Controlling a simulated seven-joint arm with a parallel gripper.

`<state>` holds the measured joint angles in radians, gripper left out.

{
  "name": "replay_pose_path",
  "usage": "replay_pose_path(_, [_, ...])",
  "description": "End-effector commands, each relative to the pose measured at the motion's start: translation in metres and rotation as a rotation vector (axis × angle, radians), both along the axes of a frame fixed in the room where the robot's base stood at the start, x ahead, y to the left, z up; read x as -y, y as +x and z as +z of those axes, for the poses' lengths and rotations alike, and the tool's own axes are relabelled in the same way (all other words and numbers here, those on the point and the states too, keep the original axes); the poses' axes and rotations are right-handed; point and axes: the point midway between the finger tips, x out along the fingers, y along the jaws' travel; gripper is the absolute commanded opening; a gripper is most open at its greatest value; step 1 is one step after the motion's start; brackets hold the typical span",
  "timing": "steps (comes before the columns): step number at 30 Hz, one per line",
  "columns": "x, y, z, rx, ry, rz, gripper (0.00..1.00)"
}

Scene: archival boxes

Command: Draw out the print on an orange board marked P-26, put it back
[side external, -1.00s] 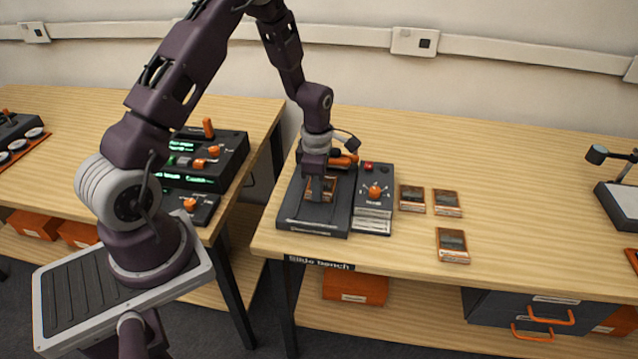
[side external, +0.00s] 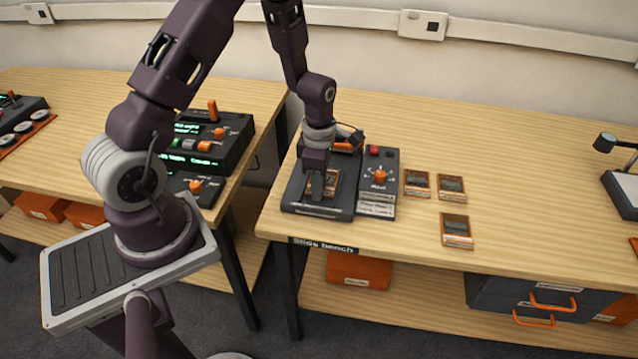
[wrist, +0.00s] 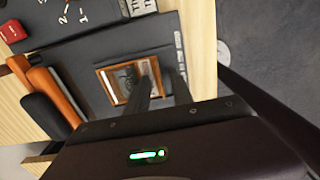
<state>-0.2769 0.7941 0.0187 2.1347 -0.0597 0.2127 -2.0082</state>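A small orange-framed print (side external: 331,180) with a dark picture lies flat on the black slide bench device (side external: 317,210). It also shows in the wrist view (wrist: 117,80), under the fingers. Its marking is not legible in either view. My gripper (side external: 317,196) points down over this print and partly hides it.
A control box (side external: 378,183) with an orange knob and red button adjoins the device. An orange-and-black handle (wrist: 55,95) is close to the fingers in the wrist view. A desk lamp (side external: 607,142) stands far right. Bare tabletop (side external: 530,190) lies between.

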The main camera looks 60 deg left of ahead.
Motion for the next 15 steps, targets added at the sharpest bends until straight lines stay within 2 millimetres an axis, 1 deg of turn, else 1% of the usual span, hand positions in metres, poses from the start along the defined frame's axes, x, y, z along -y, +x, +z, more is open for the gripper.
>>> replay_pose_path(5, [0.000,0.000,0.001,0.000,0.000,0.000,0.28])
replay_pose_path(7, [0.000,0.000,0.006,0.001,0.001,0.000,0.28])
replay_pose_path(15, [0.000,0.001,0.053,0.004,0.001,-0.001,0.28])
